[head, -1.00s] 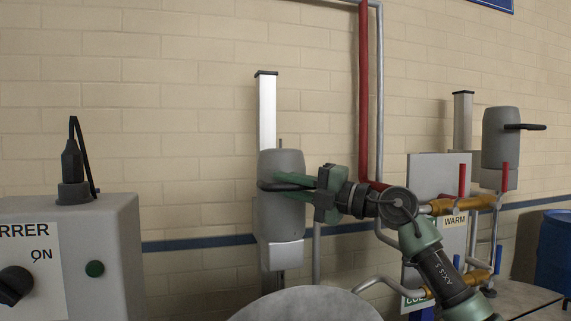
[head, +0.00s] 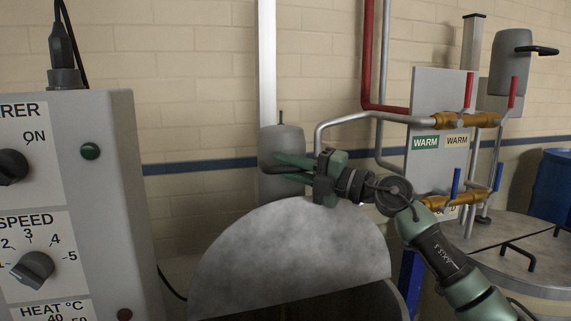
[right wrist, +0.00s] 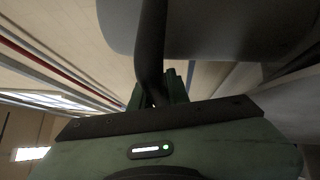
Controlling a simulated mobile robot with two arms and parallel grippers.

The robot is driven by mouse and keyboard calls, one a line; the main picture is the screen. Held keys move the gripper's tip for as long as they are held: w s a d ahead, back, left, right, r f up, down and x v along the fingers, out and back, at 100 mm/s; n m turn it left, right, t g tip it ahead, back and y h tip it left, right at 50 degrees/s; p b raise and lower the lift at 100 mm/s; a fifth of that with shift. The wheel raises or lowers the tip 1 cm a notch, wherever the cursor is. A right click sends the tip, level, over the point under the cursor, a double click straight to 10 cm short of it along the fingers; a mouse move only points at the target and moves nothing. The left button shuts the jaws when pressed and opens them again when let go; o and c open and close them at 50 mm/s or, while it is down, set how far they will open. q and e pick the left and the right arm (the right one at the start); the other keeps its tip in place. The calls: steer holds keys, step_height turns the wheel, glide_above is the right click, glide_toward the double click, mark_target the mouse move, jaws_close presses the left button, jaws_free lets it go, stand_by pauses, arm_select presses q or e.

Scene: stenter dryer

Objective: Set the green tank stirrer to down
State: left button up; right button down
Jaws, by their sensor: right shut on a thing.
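The near stirrer is a grey motor housing (head: 283,143) on a pale upright post (head: 267,60), behind a tank with a round grey lid (head: 290,240). The lid's edge hides the housing's lower end. My right gripper (head: 284,169) is shut on the stirrer's black handle, on the housing's front. In the right wrist view the dark handle (right wrist: 151,40) runs between the fingers, with the grey housing (right wrist: 225,25) close above. My left gripper is out of view.
A grey control box (head: 105,200) with knobs stands at the left. Pipes with red and blue valve levers (head: 469,90) are right of my arm. A second stirrer (head: 510,65) stands raised at the far right, and a blue barrel (head: 553,190) beyond.

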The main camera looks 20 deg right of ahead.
steer(key=shift+a+f, duration=0.15)
steer(key=shift+f, duration=0.35)
steer(key=c, duration=1.4)
jaws_free()
steer(key=shift+o, duration=0.2)
steer(key=shift+r, duration=0.15)
steer(key=b+v, duration=0.2)
steer(key=v, duration=0.6)
steer(key=shift+w, duration=0.1)
